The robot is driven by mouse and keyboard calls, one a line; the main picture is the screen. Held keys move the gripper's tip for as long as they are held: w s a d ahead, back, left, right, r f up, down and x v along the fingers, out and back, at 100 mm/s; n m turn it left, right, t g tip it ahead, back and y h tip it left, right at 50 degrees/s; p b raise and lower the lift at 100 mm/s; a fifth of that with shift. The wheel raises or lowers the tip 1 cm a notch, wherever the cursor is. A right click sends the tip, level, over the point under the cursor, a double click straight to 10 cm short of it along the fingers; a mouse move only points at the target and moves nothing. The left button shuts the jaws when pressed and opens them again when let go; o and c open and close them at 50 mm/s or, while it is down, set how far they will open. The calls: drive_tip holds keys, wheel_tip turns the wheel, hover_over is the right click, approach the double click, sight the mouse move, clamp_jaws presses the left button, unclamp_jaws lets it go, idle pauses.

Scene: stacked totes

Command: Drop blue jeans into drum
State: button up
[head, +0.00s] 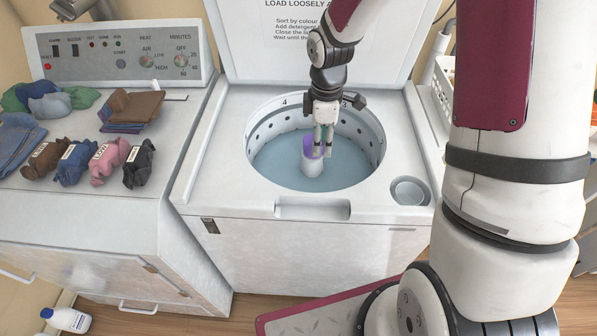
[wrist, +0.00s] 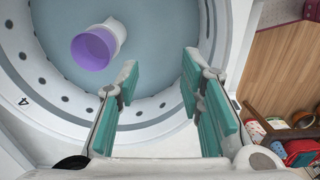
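The open drum (head: 265,152) of the white washer holds bluish water around a white post with a purple top (head: 309,148). My gripper (head: 323,150) hangs over the drum, fingers down. In the wrist view its two teal finger pads (wrist: 158,85) stand apart with nothing between them, and the purple-topped post (wrist: 95,48) lies beyond them. On the left machine's top lie a rolled blue bundle (head: 75,165) with a white label and a folded blue cloth (head: 18,142) at the left edge. The label is too small to read, so I cannot tell which is the jeans.
Brown (head: 46,160), pink (head: 109,162) and dark (head: 139,164) bundles flank the blue one. Folded brown cloth (head: 134,107) and a green and blue pile (head: 45,100) lie behind. The washer's raised lid (head: 310,50) stands behind the drum. A bottle (head: 66,319) is on the floor.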

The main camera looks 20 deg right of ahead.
drive_tip(key=shift+r, duration=0.1)
wheel_tip(320, 180, up, 12)
idle(0.5)
idle(0.4)
